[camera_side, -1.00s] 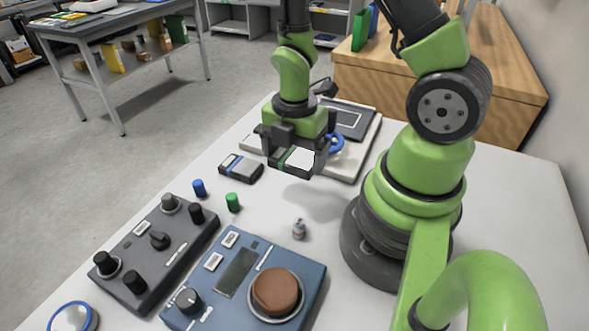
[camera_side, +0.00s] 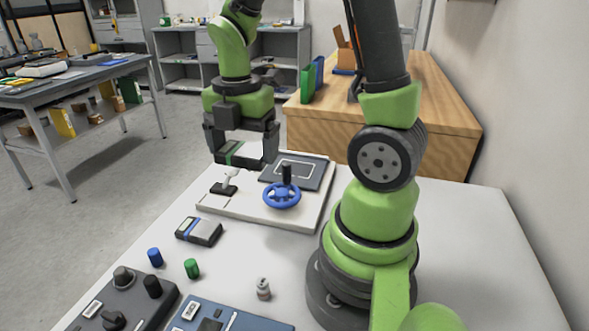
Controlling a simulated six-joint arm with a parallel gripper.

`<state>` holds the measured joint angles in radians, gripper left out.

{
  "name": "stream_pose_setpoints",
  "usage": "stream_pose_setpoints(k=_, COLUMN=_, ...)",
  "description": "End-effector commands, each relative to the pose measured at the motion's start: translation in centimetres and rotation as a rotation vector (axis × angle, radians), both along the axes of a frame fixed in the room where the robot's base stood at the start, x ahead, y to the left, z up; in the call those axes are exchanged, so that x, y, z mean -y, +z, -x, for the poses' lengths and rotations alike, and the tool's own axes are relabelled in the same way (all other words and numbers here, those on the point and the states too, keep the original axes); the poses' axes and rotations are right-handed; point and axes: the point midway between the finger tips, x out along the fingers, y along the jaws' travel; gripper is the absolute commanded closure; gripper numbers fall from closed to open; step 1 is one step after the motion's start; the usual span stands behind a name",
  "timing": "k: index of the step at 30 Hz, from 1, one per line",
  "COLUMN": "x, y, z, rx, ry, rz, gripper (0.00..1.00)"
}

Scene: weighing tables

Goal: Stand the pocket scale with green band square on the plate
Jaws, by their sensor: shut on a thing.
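My gripper (camera_side: 241,150) is shut on the pocket scale with green band (camera_side: 252,156), its fingers at the scale's left and right ends. The scale looks roughly level and is held in the air above the back left part of a white board. The plate (camera_side: 312,181) is a dark panel with a light square outline, on the board to the right of my gripper. A black post on the blue wheel overlaps the plate's front edge in the view. The plate's outline is otherwise in plain sight and bare.
The white board (camera_side: 245,211) also carries a blue handwheel (camera_side: 282,194) and a small lever (camera_side: 226,186). A pocket scale with a blue band (camera_side: 199,231) lies in front. Blue (camera_side: 154,257) and green (camera_side: 192,268) cylinders and a small metal weight (camera_side: 263,289) stand nearer.

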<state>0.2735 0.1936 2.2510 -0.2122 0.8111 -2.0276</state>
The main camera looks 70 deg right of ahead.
Motion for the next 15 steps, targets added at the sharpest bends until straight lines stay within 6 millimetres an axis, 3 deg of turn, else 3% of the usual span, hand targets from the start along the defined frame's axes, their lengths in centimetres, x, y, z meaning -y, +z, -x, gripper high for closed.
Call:
stream_pose_setpoints(k=8, x=7.3, y=0.2, z=-2.0, rx=-0.001, ry=-0.002, rz=0.000, gripper=0.39)
stream_pose_setpoints(k=15, x=16.8, y=0.0, z=-1.0, rx=-0.001, ry=0.006, rz=-0.001, gripper=0.39)
